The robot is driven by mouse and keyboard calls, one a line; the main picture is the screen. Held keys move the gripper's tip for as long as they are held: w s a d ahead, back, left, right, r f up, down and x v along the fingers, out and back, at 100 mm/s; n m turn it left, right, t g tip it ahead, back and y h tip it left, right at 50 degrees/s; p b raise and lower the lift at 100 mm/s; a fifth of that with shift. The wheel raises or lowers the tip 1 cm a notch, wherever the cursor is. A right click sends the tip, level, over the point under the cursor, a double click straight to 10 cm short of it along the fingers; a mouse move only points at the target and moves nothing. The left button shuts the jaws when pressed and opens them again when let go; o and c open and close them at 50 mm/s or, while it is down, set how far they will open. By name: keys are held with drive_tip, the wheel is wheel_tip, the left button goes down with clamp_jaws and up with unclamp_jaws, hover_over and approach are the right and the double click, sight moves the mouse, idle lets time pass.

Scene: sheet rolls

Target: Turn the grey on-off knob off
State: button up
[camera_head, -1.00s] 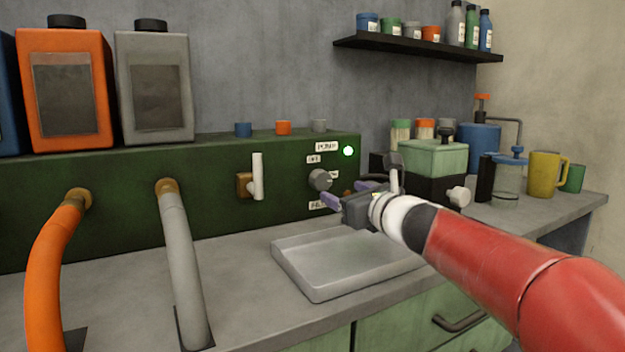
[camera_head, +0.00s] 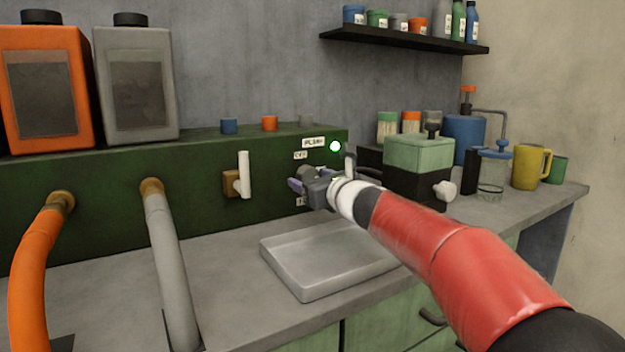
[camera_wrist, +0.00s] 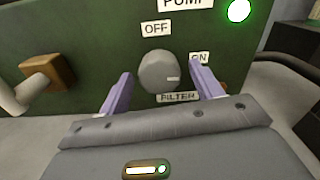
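The grey knob (camera_wrist: 158,72) is on the green panel (camera_wrist: 100,50), with labels OFF above it, ON to its right and FILTER below it. A light mark on the knob's face lies at its right side, toward ON. The pump light (camera_head: 335,146) glows green. My gripper (camera_wrist: 160,92) is open, with its purple fingers apart, one toward each side of the knob and slightly below it in the wrist view. I cannot tell if the fingers touch the knob. In the head view my gripper (camera_head: 297,187) partly covers the knob (camera_head: 309,171).
A white lever on an orange mount (camera_head: 243,176) is left of the knob. A grey tray (camera_head: 325,262) lies on the counter below my arm. A green-topped box (camera_head: 418,153) stands to the right. Orange (camera_head: 40,240) and grey (camera_head: 170,250) hoses leave the panel at left.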

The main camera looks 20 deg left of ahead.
drive_tip(key=c, duration=1)
drive_tip(key=shift+o, duration=0.2)
drive_tip(key=shift+f+n+b, duration=0.1)
drive_tip(key=shift+n+b, duration=0.2)
drive_tip(key=n+b, duration=0.2)
drive_tip(key=n, duration=0.1)
drive_tip(key=shift+f+b, duration=0.1)
drive_tip(key=shift+b, duration=0.3)
drive_tip(key=n+b, duration=0.2)
drive_tip(key=n, duration=0.3)
drive_tip(key=shift+w+d+b, duration=0.1)
drive_tip(key=shift+b, duration=0.2)
drive_tip(key=n+b, duration=0.4)
drive_tip(key=n, duration=0.5)
drive_tip(key=shift+r, duration=0.2)
drive_tip(key=shift+n, duration=0.3)
